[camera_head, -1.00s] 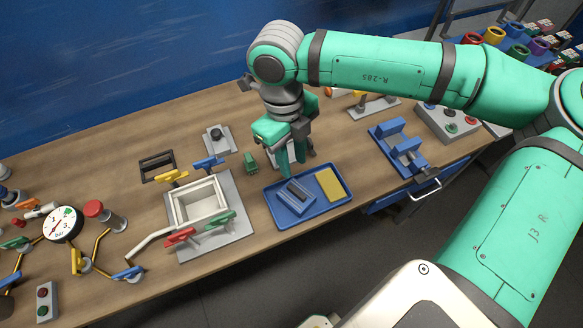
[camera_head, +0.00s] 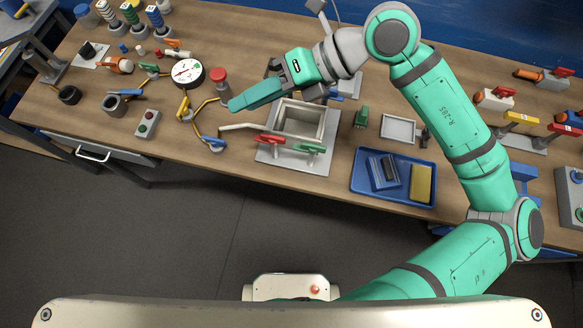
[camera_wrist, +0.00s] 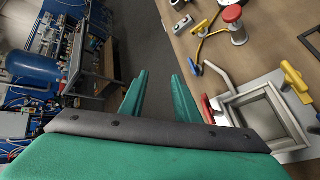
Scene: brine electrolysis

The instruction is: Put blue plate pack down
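The blue plate pack (camera_head: 384,171), a blue block with dark plates, lies in the left half of the blue tray (camera_head: 392,196) in the head view. A yellow block (camera_head: 421,184) lies beside it to the right. The plate pack does not show in the wrist view.
A round gauge (camera_head: 187,72), a red-topped post (camera_head: 220,82) and yellow and blue valve handles crowd the bench near my gripper. Red and green handles (camera_head: 270,139) line the cell's front. A small grey tray (camera_head: 398,129) stands behind the blue tray.

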